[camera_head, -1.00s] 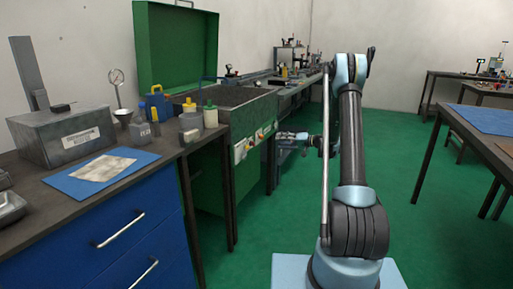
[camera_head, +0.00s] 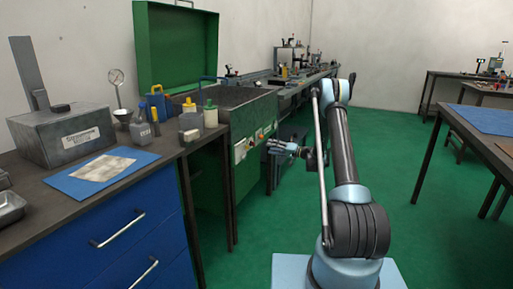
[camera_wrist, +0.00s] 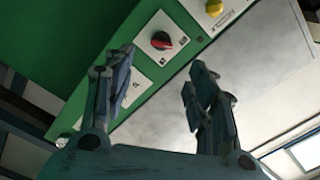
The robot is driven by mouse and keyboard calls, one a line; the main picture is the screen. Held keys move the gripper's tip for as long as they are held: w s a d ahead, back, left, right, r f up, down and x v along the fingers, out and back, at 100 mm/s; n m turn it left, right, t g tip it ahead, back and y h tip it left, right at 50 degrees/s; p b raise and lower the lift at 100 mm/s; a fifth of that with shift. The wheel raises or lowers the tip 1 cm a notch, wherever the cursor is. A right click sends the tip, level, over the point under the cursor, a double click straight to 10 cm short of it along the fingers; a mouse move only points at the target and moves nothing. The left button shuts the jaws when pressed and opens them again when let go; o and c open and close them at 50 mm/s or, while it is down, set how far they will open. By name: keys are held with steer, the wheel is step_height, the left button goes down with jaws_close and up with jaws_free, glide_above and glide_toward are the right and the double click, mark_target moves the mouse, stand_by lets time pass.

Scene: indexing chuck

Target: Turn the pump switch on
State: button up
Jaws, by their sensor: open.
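A red rotary knob (camera_wrist: 162,40) on a black base sits on a white plate on the green panel, at the top middle of the wrist view. The frames do not clearly confirm that it is the pump switch. My gripper (camera_wrist: 160,66) is open and empty, with its two fingers spread below the knob in the picture and apart from it. In the head view my gripper (camera_head: 275,147) is beside the front of the green washing cabinet (camera_head: 246,179), close to its control plates. The knob's setting is too small to read.
A yellow button (camera_wrist: 214,8) sits on the same panel, up and right of the knob. A second white plate (camera_wrist: 132,90) is partly hidden by my left finger. A blue drawer bench (camera_head: 125,225) stands left of the cabinet.

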mark_target(253, 144)
steer(key=x, duration=1)
steer(key=shift+a, duration=0.3)
steer(key=shift+w, duration=0.1)
steer(key=shift+c, duration=0.6)
steer(key=c, duration=1)
